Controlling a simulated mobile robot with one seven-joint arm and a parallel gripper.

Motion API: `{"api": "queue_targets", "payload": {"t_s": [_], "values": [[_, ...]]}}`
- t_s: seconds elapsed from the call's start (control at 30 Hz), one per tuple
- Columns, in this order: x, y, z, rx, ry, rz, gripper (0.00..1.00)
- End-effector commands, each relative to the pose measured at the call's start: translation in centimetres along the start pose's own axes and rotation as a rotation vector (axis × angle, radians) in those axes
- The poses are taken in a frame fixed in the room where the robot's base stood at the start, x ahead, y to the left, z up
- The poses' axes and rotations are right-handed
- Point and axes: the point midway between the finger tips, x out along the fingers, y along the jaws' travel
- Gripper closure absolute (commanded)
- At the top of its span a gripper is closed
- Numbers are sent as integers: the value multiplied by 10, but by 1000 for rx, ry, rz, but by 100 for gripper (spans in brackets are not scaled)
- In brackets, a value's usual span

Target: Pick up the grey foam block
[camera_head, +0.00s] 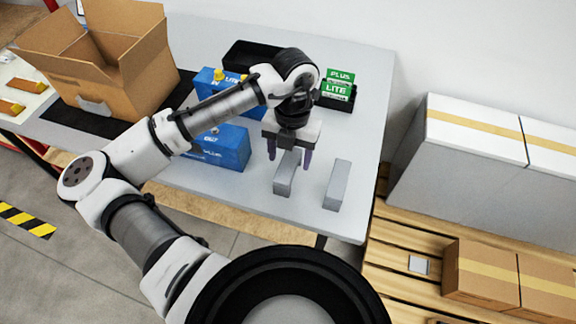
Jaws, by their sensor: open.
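Two grey blocks lie on the white table (210,184) near its right end. One grey block (285,177) lies below my gripper (289,161), its upper end partly hidden by the gripper. The other grey block (337,185) lies apart to the right. My gripper is open and points down, with one finger on each side of the nearer block's upper part. I cannot tell whether the fingers touch it. Both blocks look alike, and I cannot tell which is foam.
Blue boxes (226,147) stand left of the gripper, partly behind my arm. A black tray (341,104) with green cards (339,82) is behind it. An open cardboard box (110,70) stands at the left. Large boxes on a pallet (410,234) stand right of the table.

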Motion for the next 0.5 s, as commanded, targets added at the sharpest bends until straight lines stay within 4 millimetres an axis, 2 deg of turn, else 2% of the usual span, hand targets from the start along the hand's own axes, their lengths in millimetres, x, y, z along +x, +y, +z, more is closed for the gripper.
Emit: {"api": "queue_targets", "payload": {"t_s": [0.17, 0.4, 0.5], "values": [[11, 1, 0, -1, 1, -1, 38], [45, 3, 1, -1, 1, -2, 38], [52, 3, 1, -1, -1, 0, 38]]}}
